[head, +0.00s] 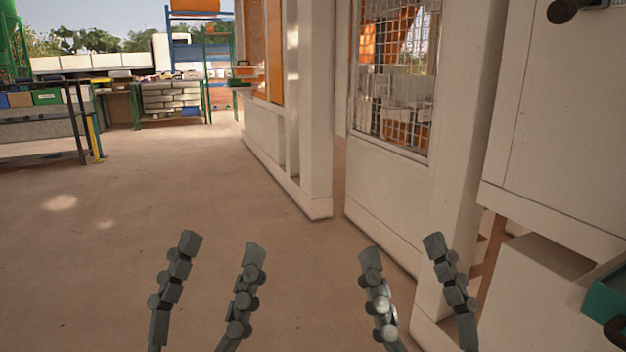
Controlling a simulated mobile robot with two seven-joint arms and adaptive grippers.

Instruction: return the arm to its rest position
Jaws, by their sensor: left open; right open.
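My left gripper (219,242) is at the bottom of the head view, left of the middle. Its two grey jointed fingers point up, stand apart and hold nothing. My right gripper (400,245) is beside it, right of the middle. Its two fingers are also apart and empty. The rest of both arms is below the picture's edge and hidden.
A white machine (530,120) with a green tray (606,296) stands close on the right. White panels with a mesh window (395,75) run back from it. A dark-legged bench (40,125) stands far left. The floor at left is clear.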

